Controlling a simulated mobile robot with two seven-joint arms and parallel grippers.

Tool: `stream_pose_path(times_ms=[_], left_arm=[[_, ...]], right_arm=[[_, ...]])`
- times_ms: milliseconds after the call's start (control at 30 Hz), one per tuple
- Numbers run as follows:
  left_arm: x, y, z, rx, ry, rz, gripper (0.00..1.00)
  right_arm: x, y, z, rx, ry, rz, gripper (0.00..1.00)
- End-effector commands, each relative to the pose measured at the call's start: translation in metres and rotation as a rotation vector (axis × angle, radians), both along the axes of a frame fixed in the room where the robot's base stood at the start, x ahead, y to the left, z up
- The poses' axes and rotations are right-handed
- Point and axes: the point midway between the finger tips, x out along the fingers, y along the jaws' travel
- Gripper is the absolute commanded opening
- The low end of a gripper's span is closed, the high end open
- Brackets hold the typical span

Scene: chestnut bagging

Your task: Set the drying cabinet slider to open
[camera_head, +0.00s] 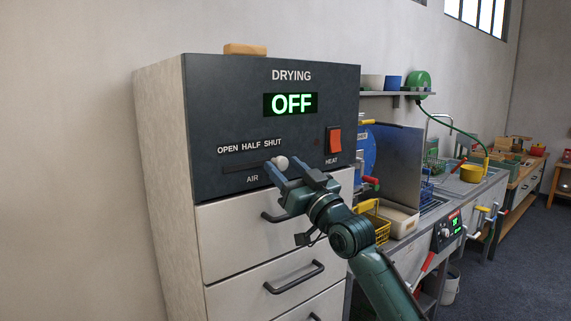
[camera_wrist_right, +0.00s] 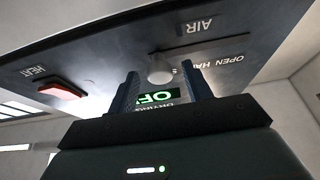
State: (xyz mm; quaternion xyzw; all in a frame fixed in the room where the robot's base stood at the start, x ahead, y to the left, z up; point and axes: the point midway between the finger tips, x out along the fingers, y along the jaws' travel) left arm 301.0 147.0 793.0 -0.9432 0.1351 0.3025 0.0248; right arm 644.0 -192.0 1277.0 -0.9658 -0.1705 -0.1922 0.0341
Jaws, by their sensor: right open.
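The drying cabinet (camera_head: 225,95) has a dark panel with a green OFF display. Its AIR slider has a round pale knob (camera_head: 281,162) at the right end of the slot, below the word SHUT. The slot (camera_head: 240,168) runs left under HALF and OPEN. My right gripper (camera_head: 284,174) is at the knob with its fingers apart. In the right wrist view the knob (camera_wrist_right: 160,73) shows between the tips of the two blue fingers (camera_wrist_right: 161,88); I cannot tell whether they touch it. My left gripper is not in view.
A red HEAT switch (camera_head: 335,140) is on the panel to the right of the knob. Drawers with dark handles (camera_head: 294,278) lie below the panel. A wooden block (camera_head: 245,49) lies on top of the cabinet. A cluttered workbench (camera_head: 410,245) stands to the right.

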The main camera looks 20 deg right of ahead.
Motion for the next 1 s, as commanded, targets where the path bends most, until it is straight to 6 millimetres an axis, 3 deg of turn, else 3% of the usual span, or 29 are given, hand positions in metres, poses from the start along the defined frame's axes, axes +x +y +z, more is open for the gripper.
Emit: stream_pose_path(times_ms=[367,1000], left_arm=[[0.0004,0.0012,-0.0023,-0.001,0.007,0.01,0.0],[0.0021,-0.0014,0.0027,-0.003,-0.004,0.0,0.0]], right_arm=[[0.0046,0.0021,0.0015,-0.001,0.0,0.0,0.49],[0.0044,0.0017,0.0013,-0.001,0.001,0.0,0.0]])
